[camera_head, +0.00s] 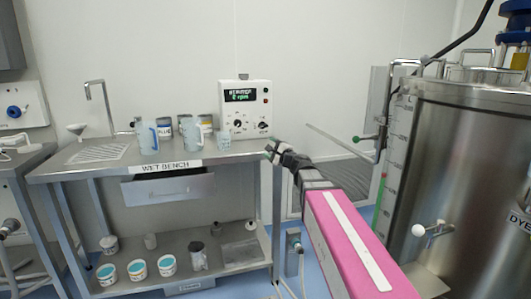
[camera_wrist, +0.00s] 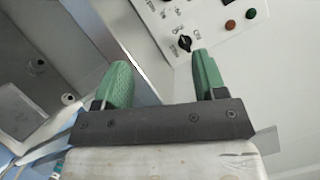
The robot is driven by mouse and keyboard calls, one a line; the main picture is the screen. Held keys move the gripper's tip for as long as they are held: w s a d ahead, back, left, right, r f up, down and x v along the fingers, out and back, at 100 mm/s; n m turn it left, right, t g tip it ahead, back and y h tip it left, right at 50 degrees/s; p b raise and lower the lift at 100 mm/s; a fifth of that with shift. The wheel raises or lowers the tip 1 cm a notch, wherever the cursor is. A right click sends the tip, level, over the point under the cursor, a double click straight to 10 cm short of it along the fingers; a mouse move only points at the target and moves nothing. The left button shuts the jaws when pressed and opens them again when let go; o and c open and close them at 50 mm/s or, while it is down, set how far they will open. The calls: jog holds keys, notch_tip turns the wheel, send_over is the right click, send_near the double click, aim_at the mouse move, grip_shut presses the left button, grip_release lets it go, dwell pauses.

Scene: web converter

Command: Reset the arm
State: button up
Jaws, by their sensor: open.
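My gripper (camera_head: 272,152) is at the end of my pink arm, beside the right end of the wet bench. In the wrist view its two green fingers (camera_wrist: 160,80) stand well apart with nothing between them. The white control box (camera_head: 245,108) with a lit display and knobs stands at the back of the bench, above and behind the gripper. Part of its panel shows in the wrist view (camera_wrist: 205,25). I cannot tell the exact gap between the fingers and the bench edge.
Several tubs stand on the lower shelf (camera_head: 225,262). A large steel tank (camera_head: 460,180) with a pipe (camera_head: 345,145) stands right of my arm.

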jog(key=s+d+f+n+g+h, duration=0.2)
jog(key=s+f+n+g, duration=0.25)
jog(key=f, duration=0.75)
jog(key=s+d+f+n+g+h, duration=0.15)
jog(key=s+f+n+g, duration=0.35)
jog(key=f, duration=0.6)
jog(key=s+d+f+n+g+h, duration=0.5)
jog(key=s+d+f+h, duration=0.3)
jog(key=s+d+f, duration=0.5)
jog(key=shift+s+d+f+g, duration=0.15)
jog(key=shift+s+f+g, duration=0.2)
jog(key=shift+s+f, duration=0.55)
